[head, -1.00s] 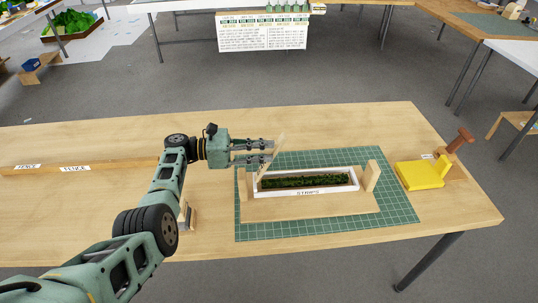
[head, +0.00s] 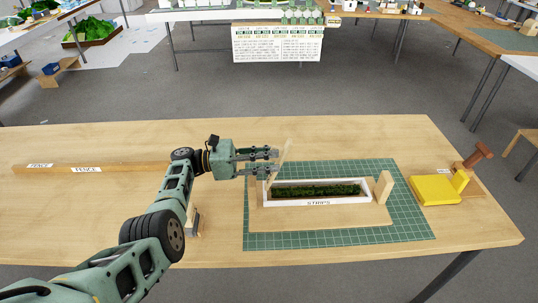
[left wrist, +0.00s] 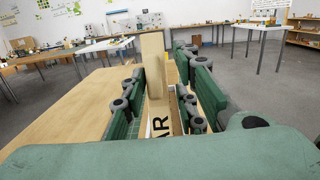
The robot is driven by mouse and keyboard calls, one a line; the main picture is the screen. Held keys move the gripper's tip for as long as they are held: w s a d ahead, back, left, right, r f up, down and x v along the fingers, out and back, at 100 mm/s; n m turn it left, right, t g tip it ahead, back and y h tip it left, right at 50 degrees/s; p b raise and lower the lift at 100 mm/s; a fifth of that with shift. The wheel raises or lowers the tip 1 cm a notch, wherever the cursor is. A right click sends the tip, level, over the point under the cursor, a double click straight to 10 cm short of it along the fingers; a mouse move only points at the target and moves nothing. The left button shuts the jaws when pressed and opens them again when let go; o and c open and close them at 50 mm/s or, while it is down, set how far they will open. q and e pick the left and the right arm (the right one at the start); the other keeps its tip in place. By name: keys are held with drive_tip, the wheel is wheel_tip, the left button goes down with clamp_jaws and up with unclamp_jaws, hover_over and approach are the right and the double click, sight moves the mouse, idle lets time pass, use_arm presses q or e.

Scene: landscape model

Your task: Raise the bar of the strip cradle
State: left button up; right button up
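The strip cradle's wooden base (head: 320,222) sits on a green cutting mat (head: 400,235). A white tray labelled STRIPS (head: 355,199) with dark green strips lies on it. The pale wooden bar (head: 286,151) stands steeply tilted at the cradle's left end. A wooden post (head: 384,187) stands at its right end. My left gripper (head: 274,163) is at the bar, its fingers apart. In the left wrist view a wooden piece (left wrist: 153,62) rises between the fingers (left wrist: 163,90), above lettering ending in AR; a gap shows on its right. My right gripper is not in view.
A yellow block (head: 433,191) and a brown-handled tool (head: 478,155) are at the table's right. A long wooden strip labelled FENCE (head: 125,168) lies at the left. The table behind the mat is clear.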

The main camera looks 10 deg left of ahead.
use_arm(q)
drive_tip(key=shift+a+r, duration=0.1)
drive_tip(key=v, duration=0.7)
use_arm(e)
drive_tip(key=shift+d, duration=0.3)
use_arm(q)
drive_tip(key=shift+a, duration=0.15)
